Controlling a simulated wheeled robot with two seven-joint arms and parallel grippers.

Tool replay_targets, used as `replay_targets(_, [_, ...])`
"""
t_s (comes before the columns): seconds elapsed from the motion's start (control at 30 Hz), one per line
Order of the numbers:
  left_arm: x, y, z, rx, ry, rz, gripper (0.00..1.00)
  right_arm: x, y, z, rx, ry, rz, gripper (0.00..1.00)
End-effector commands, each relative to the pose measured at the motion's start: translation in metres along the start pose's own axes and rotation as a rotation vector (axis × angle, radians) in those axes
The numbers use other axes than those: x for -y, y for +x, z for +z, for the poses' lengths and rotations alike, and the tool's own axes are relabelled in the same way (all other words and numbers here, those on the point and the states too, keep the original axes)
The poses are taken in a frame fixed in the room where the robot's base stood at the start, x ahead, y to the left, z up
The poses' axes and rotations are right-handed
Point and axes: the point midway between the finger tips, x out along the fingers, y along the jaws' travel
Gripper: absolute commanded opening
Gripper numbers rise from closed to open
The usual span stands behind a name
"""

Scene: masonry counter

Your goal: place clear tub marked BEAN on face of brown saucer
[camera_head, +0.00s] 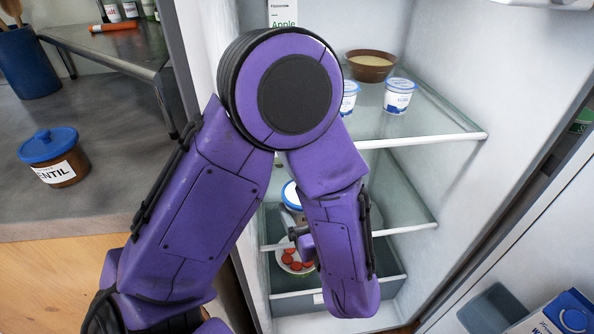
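My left arm comes in from the lower left and reaches into the open fridge. My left gripper (297,234) is mostly hidden behind the forearm; only small dark parts show. A tub with a blue-rimmed lid (290,194) shows partly behind the forearm, close to the gripper at the middle shelf. Its label is hidden, and I cannot tell whether the gripper touches it. A jar with a blue lid (57,158) stands on the counter at left, its label reading "ENTIL". No BEAN marking and no brown saucer can be made out. My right gripper is not in view.
The fridge's upper shelf (440,126) holds a brown bowl (370,66) and white-and-blue cups (398,96). A plate with red slices (291,262) is lower down. A dark blue holder (28,66) and a small rack (120,46) stand on the counter.

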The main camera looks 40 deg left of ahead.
Motion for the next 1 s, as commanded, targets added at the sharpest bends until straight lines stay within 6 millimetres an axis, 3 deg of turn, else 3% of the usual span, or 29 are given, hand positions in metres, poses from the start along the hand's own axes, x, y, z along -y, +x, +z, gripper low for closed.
replay_targets(0.17, [-0.014,0.011,0.01,0.001,-0.002,0.0,0.41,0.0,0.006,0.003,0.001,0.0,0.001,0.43])
replay_targets(0.47, [-0.068,0.062,0.041,0.0,-0.003,-0.006,0.41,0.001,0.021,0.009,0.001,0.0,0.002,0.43])
replay_targets(0.6, [-0.084,0.076,0.068,0.001,0.001,-0.005,0.41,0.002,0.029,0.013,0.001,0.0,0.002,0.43])
replay_targets(0.87, [-0.102,0.092,0.091,0.0,-0.002,-0.006,0.41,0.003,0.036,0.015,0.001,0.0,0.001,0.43])
replay_targets(1.0, [-0.106,0.097,0.117,0.001,0.002,-0.004,0.41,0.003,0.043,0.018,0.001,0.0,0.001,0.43])
